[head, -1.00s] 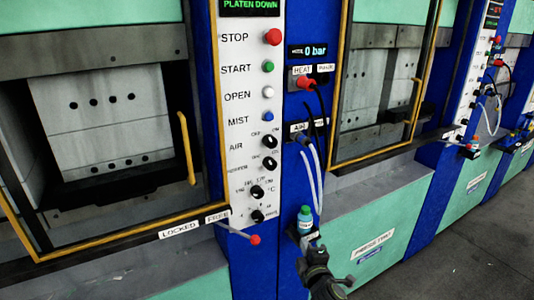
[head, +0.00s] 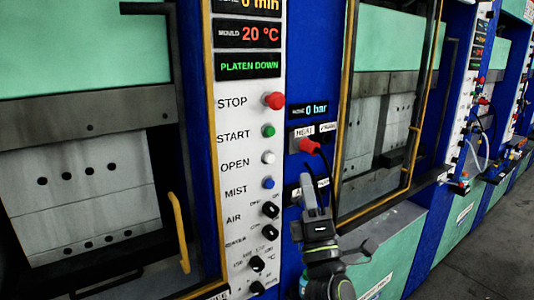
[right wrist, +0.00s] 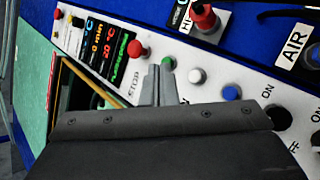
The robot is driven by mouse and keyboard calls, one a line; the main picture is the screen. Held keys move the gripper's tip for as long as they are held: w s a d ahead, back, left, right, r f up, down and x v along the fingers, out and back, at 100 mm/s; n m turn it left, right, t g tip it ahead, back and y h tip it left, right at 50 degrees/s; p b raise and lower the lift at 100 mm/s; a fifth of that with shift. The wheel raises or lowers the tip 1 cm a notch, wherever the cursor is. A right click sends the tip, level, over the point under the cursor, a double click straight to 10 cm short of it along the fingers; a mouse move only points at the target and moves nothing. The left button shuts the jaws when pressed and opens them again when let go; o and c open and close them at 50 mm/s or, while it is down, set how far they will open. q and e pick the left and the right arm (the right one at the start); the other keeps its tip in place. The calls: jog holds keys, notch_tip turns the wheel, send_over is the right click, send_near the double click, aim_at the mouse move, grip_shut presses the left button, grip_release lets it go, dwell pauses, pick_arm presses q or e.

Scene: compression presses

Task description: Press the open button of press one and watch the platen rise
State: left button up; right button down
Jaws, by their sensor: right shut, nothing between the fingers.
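The near press's control panel (head: 225,180) stands left of centre in the head view. Its white OPEN button (head: 268,157) sits below the green START button (head: 268,131) and also shows in the right wrist view (right wrist: 197,76). The green display (head: 249,67) reads PLATEN DOWN. Behind the press opening, a pale block with dark holes (head: 75,195) sits low. My right gripper (head: 312,185) is shut and empty, right of the panel and below the OPEN button's height. In the right wrist view its fingertips (right wrist: 158,72) appear between the STOP and OPEN buttons. My left gripper is out of view.
The red STOP button (head: 274,100) and blue MIST button (head: 268,183) are close to the OPEN button. A red HEAT connector (head: 309,146) with a black cable juts out above my right gripper. A yellow handle (head: 178,232) stands left of the panel. Grey floor (head: 480,240) lies at right.

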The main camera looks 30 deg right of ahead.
aim_at(270, 159)
jog(key=shift+s+r+h, duration=0.25)
jog(key=shift+h, duration=0.05)
jog(key=w+b, duration=0.2)
jog(key=w, duration=0.7)
jog(key=shift+a, duration=0.35)
dwell(1.5)
jog(key=shift+w, duration=0.1)
jog(key=shift+w, duration=0.3)
